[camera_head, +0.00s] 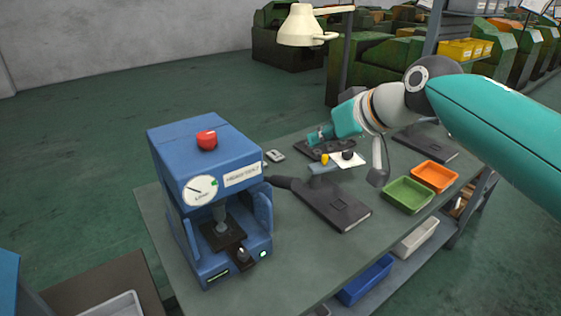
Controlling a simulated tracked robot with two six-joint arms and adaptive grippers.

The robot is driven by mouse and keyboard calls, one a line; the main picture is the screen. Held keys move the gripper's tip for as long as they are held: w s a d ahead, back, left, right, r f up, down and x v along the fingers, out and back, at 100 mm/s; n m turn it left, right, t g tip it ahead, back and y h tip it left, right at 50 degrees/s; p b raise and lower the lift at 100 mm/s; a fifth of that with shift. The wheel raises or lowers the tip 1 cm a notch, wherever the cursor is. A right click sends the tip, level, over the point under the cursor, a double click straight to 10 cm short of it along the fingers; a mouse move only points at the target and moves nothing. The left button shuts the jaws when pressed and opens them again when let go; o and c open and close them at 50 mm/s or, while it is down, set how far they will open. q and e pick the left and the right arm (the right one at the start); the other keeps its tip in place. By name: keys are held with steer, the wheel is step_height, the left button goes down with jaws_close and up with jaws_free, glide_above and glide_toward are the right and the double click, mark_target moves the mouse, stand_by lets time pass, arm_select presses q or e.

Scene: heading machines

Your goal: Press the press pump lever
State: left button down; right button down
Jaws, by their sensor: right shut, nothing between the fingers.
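A blue bench press (168,160) stands upright at the left end of the workbench. It has a red knob on top, a round dial on its front and a metal ram over a dark plate. A dark lever (280,183) sticks out from its right side, and its far end meets a flat black plate in the picture. My right gripper (321,134) is shut and empty. It is beyond the lever, to the right of the press, over the far part of the bench and apart from the press. My left gripper is out of view.
The workbench (290,260) is bare in front of the press. The flat black plate (338,205) lies right of it. A green tray (408,195) and an orange tray (435,176) sit at the right edge. A cream lamp (302,28) hangs behind.

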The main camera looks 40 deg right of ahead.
stand_by(0.3)
steer(key=p, duration=0.1)
glide_toward(272, 179)
steer(key=shift+w+d+f, duration=0.2)
steer(key=shift+w+d, duration=0.25)
steer(key=shift+w, duration=0.1)
steer(key=shift+w+d+f, duration=0.15)
steer(key=shift+w+d, duration=0.35)
steer(key=shift+w, duration=0.05)
steer(key=shift+f, duration=0.25)
steer(key=shift+a, duration=0.1)
